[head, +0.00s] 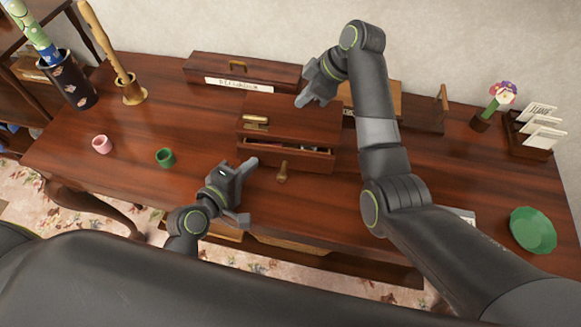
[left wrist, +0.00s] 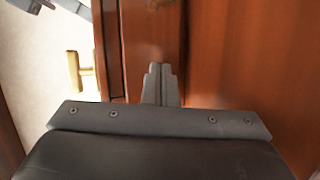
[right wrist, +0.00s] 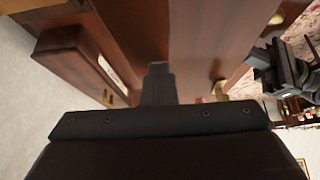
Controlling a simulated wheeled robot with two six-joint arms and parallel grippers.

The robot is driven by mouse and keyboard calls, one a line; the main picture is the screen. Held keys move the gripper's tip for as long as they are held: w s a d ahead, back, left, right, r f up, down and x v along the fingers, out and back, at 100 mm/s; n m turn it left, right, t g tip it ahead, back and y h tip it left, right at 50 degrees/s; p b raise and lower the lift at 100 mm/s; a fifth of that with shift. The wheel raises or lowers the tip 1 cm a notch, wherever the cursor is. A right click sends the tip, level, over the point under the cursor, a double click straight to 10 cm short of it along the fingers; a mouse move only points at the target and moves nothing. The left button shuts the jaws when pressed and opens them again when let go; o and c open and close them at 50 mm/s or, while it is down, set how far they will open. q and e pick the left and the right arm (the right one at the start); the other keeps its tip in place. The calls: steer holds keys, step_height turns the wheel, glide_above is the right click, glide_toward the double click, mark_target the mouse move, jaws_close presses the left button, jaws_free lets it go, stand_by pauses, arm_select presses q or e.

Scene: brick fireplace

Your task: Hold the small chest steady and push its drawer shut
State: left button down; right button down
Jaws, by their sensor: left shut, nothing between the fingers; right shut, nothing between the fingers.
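The small wooden chest (head: 312,112) stands mid-table with a brass handle (head: 257,120) on its top; the handle also shows in the left wrist view (left wrist: 75,72). Its drawer (head: 290,158) is partly open, with pale contents visible in the gap and a brass knob (head: 282,177) in front. My left gripper (head: 252,162) is shut and empty, low beside the chest's left front corner; I cannot tell if it touches. My right gripper (head: 300,102) is shut and empty, over the chest's top towards the back; contact is unclear. The right wrist view shows its closed fingers (right wrist: 158,83).
A long labelled box (head: 240,72) lies behind the chest. A pink cup (head: 102,144) and a green cup (head: 165,157) stand to the left. A green plate (head: 533,230) and a card rack (head: 530,135) are at the right. The table's front edge is close.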

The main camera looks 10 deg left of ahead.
arm_select(q)
steer(key=shift+w, duration=0.6)
arm_select(e)
steer(key=shift+s+d+f, duration=0.1)
steer(key=shift+s+f, duration=0.05)
steer(key=shift+f, duration=0.25)
arm_select(q)
steer(key=shift+s+d+r, duration=0.1)
steer(key=shift+s+r, duration=0.7)
steer(key=shift+r, duration=0.2)
steer(key=shift+s+r, duration=0.75)
steer(key=shift+r, duration=0.2)
steer(key=v, duration=0.8)
steer(key=shift+s+r, duration=0.1)
steer(key=shift+r, duration=0.1)
arm_select(e)
steer(key=shift+r, duration=0.1)
